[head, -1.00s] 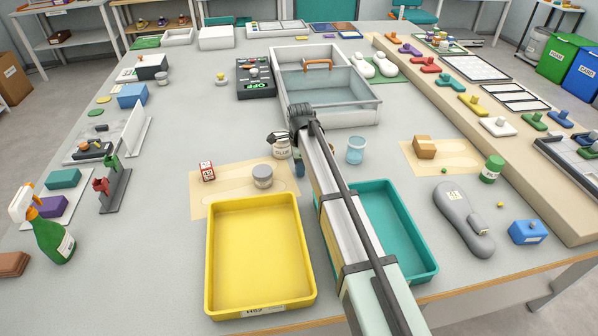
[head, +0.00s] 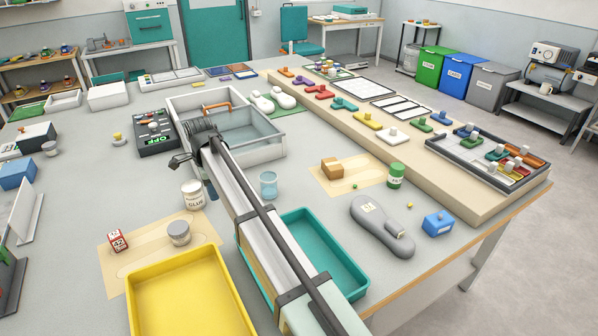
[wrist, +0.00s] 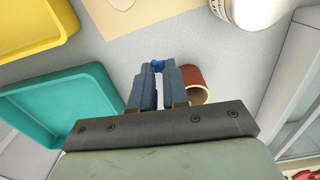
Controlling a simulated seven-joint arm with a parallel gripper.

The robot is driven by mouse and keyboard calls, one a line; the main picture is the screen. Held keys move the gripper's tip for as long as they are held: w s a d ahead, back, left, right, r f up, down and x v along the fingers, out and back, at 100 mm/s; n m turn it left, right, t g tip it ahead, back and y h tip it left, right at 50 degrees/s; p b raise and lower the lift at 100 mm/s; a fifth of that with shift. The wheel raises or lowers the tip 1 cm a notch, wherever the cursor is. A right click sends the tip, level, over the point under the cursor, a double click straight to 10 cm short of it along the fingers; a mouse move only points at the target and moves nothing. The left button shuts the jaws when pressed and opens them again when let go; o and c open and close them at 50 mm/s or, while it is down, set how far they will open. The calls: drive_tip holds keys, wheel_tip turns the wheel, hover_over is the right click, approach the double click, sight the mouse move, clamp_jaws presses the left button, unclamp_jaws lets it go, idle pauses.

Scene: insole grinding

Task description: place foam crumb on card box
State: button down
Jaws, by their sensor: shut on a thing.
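My gripper (wrist: 158,75) is shut on a small blue foam crumb (wrist: 158,65), held between the fingertips in the wrist view. In the head view my gripper's blue-grey fingers (head: 211,188) show beside the arm, between the glue jar and a clear blue cup; the crumb cannot be made out there. A brown card box (head: 332,168) sits on a tan sheet (head: 322,184) right of the cup, well to the right of my gripper. A green crumb (head: 355,186) lies on the sheet in front of it, and a yellow crumb (head: 409,205) lies farther right.
The glue jar (head: 193,195) and clear cup (head: 268,184) stand near my gripper. A teal tray (head: 352,290) and yellow tray (head: 150,280) lie in front. A green jar (head: 396,176), grey insole form (head: 380,228) and blue box (head: 438,224) stand near the card box.

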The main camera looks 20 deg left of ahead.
drive_tip(key=w+d+r+m, duration=0.3)
drive_tip(key=w+d+m, duration=0.2)
drive_tip(key=w+d, duration=2.35)
drive_tip(key=r+n, duration=0.2)
drive_tip(key=n, duration=0.3)
hover_over(333, 163)
drive_tip(key=shift+s+d+f, duration=0.1)
drive_tip(key=shift+f, duration=5.05)
drive_tip(key=shift+f, duration=0.1)
drive_tip(key=c, duration=1.6)
unclamp_jaws()
drive_tip(key=o, duration=0.5)
